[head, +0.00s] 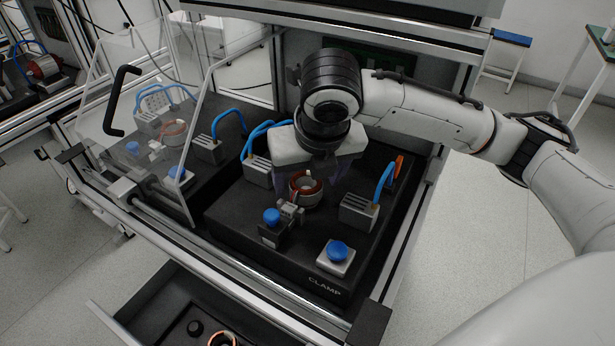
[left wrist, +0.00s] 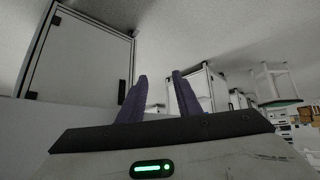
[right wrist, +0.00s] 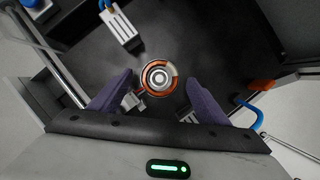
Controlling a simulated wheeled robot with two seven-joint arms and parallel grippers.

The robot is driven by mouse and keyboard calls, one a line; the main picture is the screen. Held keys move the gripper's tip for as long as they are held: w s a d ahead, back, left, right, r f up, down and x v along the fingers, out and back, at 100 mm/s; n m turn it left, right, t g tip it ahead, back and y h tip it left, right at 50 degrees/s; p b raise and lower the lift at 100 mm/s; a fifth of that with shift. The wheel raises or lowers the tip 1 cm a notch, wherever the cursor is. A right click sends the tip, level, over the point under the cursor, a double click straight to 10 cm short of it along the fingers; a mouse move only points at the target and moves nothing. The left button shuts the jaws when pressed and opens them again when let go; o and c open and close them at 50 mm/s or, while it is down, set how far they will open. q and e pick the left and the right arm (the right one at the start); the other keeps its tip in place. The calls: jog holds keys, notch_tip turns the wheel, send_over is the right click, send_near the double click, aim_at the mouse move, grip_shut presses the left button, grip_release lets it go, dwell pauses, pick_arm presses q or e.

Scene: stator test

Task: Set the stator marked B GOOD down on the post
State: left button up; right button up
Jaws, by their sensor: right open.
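A stator (head: 306,188), a ring with copper-red windings, sits on the black test station below my right gripper. In the right wrist view the stator (right wrist: 148,83) shows from above, around a pale round post top (right wrist: 160,78). No B GOOD mark is legible on it. My left gripper (left wrist: 160,76) is open and empty, away from the station, and outside the head view.
A blue button (head: 337,251), a clamp with a blue knob (head: 271,216) and blue-cabled connector blocks (head: 359,210) surround the stator. Another stator (head: 174,129) sits on the left station behind a clear guard. An open drawer (head: 168,318) holds another stator (head: 222,339).

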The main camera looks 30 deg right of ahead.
jog(key=p+v, duration=0.1)
jog(key=v, duration=0.9)
dwell(0.3)
